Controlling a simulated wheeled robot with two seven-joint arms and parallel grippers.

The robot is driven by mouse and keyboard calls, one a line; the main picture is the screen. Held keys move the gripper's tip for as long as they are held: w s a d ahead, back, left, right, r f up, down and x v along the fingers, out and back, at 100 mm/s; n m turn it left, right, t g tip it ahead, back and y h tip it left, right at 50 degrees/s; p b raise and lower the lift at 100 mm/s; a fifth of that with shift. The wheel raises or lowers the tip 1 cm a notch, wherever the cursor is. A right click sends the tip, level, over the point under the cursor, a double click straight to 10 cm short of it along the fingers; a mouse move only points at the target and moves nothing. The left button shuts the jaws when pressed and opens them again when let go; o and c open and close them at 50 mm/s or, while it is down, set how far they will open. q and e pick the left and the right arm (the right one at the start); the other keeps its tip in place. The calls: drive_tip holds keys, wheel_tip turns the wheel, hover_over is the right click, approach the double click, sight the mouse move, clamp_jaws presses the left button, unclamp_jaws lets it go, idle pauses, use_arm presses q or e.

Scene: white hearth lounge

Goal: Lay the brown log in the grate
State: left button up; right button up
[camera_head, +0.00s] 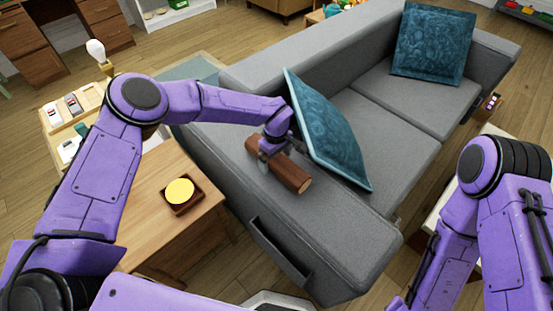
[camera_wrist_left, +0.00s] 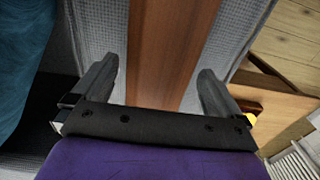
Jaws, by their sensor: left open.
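The brown log (camera_head: 290,173) lies on the grey sofa's armrest, with a pale cut end facing the lower right. My left gripper (camera_head: 269,162) is over the log, with its fingers on either side of it. In the left wrist view the log (camera_wrist_left: 172,50) runs between the two open fingers (camera_wrist_left: 158,85), with a gap on each side. My right arm shows at the right of the head view, but its gripper is out of view. The grate is not seen in either view.
A teal cushion (camera_head: 325,130) leans right beside the log and my left gripper. Another teal cushion (camera_head: 434,43) is at the sofa's far end. A wooden side table (camera_head: 150,225) holds a small brown dish (camera_head: 181,194) with a yellow round thing.

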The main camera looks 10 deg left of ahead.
use_arm(q)
drive_tip(key=shift+d+f, duration=0.1)
drive_tip(key=shift+f, duration=0.7)
drive_tip(key=c, duration=1.8)
drive_tip(key=shift+r, duration=0.1)
drive_tip(key=shift+c, duration=0.2)
drive_tip(key=shift+r, duration=0.1)
